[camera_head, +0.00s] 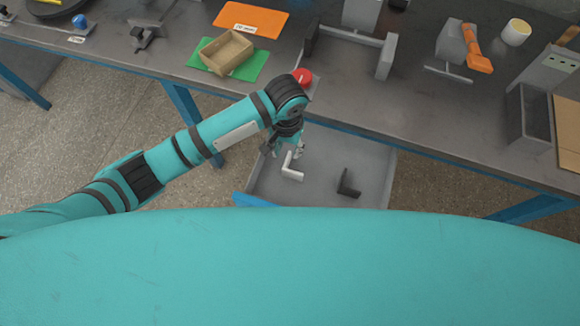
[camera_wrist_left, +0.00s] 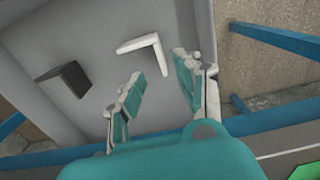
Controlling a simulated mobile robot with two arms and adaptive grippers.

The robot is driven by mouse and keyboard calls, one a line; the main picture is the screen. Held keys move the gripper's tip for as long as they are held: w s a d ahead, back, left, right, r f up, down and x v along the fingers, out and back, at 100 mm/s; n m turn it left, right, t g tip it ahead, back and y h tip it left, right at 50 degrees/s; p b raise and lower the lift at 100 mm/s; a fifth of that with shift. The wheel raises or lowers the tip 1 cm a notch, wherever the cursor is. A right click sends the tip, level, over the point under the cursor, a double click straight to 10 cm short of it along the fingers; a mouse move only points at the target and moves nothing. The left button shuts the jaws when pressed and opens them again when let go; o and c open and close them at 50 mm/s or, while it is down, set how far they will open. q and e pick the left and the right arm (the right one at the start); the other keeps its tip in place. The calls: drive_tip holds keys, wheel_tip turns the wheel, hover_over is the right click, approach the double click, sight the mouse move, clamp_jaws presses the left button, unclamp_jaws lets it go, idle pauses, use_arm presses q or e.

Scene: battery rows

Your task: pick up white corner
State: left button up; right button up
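The white corner (camera_head: 291,168) is an L-shaped piece lying on the floor of an open grey drawer (camera_head: 325,160) under the workbench. In the left wrist view the white corner (camera_wrist_left: 145,47) lies ahead of the fingertips. My left gripper (camera_head: 285,147) is over the drawer, above and close to the white corner. In the left wrist view the left gripper (camera_wrist_left: 157,75) has its two fingers apart with nothing between them; one arm of the corner points toward the gap. A black corner (camera_head: 348,184) lies to the right in the drawer. My right gripper is not in view.
The workbench (camera_head: 330,95) edge runs just behind the drawer. On it are a red button (camera_head: 302,76), a cardboard box (camera_head: 227,53) on a green mat (camera_head: 253,72), an orange tool (camera_head: 474,50) and a grey bin (camera_head: 527,118). The drawer walls surround both corners.

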sight(287, 160)
use_arm(q)
drive_tip(key=shift+s+a+f, duration=0.1)
drive_tip(key=shift+f, duration=3.3)
clamp_jaws()
